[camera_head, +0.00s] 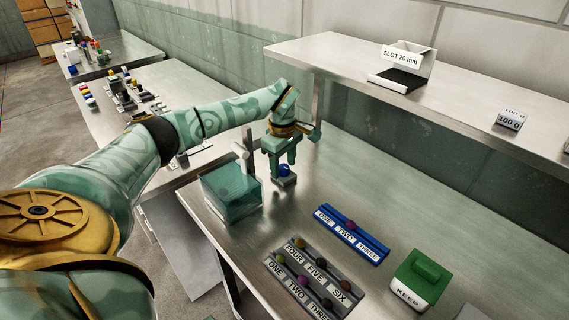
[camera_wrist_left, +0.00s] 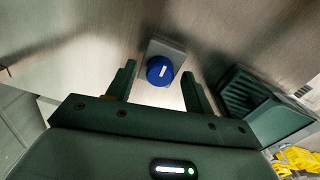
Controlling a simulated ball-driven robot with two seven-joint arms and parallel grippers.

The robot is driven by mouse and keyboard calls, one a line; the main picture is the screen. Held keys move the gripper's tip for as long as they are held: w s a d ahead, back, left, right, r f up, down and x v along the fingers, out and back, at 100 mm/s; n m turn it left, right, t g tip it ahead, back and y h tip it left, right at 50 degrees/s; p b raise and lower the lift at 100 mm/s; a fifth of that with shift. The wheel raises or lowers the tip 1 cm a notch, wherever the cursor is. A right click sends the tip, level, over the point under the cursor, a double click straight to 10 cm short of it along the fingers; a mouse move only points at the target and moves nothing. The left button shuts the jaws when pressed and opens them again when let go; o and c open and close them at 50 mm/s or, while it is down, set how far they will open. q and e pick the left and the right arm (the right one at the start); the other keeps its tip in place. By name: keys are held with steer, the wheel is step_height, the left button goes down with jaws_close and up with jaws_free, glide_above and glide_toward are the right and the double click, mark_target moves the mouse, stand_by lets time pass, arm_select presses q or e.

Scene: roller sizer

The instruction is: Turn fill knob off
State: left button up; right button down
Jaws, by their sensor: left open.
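The fill knob (camera_head: 285,169) is a round blue knob on a small grey block, on the metal table. In the left wrist view the knob (camera_wrist_left: 160,71) shows a white mark on its face and lies between and just beyond the fingertips. My left gripper (camera_head: 284,174) points down over the knob, with its fingers open on either side of it. In the left wrist view the open fingers (camera_wrist_left: 160,80) are apart from the knob, with gaps on both sides. My right gripper is not in view.
A translucent green box (camera_head: 228,192) stands left of the knob, close to the gripper. A blue rack (camera_head: 352,236), a grey labelled rack (camera_head: 285,267) and a green KEEP box (camera_head: 421,277) are toward the front right. A raised shelf (camera_head: 345,62) runs behind.

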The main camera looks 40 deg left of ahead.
arm_select(q)
steer(key=c, duration=1)
steer(key=shift+r+n+p, duration=0.2)
steer(key=shift+n+p, duration=0.6)
steer(key=shift+p, duration=0.2)
steer(key=n+p, duration=0.4)
steer(key=n, duration=0.2)
steer(key=shift+p, duration=0.4)
steer(key=n+p, duration=0.2)
steer(key=n, duration=0.1)
steer(key=shift+n, duration=0.4)
steer(key=n+p, duration=0.1)
steer(key=n, duration=0.2)
steer(key=shift+f+p, duration=0.1)
steer(key=shift+p, duration=0.2)
steer(key=shift+w+n+p, duration=0.1)
steer(key=shift+n+p, duration=0.45)
steer(key=shift+n, duration=1.15)
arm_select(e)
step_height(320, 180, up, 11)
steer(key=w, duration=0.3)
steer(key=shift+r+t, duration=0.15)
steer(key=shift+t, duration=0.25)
arm_select(q)
steer(key=shift+f, duration=0.1)
